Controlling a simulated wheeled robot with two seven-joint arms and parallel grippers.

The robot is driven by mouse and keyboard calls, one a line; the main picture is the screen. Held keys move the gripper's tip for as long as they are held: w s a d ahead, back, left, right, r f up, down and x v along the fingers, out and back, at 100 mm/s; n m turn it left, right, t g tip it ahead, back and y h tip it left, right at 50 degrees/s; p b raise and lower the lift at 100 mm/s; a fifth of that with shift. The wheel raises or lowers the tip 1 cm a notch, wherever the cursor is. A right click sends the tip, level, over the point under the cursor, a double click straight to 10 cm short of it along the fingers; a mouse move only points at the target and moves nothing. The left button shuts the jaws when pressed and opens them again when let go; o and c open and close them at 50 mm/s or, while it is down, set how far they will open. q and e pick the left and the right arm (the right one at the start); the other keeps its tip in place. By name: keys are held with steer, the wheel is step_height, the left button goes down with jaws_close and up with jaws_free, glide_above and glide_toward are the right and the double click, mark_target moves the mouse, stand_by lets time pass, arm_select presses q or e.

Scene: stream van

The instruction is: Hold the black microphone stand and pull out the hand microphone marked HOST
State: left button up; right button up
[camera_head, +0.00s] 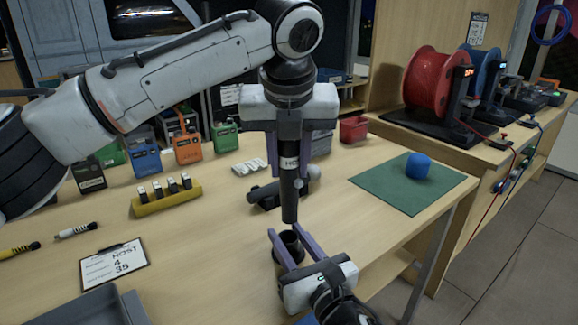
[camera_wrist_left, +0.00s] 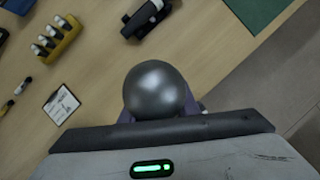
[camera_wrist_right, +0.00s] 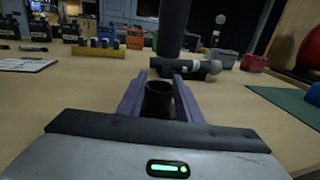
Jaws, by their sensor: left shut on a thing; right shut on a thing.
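The black hand microphone marked HOST (camera_head: 289,205) hangs upright in my left gripper (camera_head: 289,155), which is shut on it. Its round grey head (camera_wrist_left: 157,88) fills the middle of the left wrist view. Just below its lower end is the black microphone stand (camera_head: 291,246), a hollow cup with an open top. A small gap shows between the two, also in the right wrist view, where the stand (camera_wrist_right: 159,100) stands between the purple fingers. My right gripper (camera_head: 285,236) is shut on the stand. The stand's base is mostly hidden.
A second microphone (camera_head: 264,192) lies in a dark cradle behind. A yellow holder (camera_head: 167,203) and a clipboard reading HOST (camera_head: 113,268) lie to the left. A blue roll (camera_head: 417,166) sits on a green mat (camera_head: 385,190) at right. Bare table lies between.

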steer(key=shift+f, duration=0.1)
steer(key=o, duration=1.2)
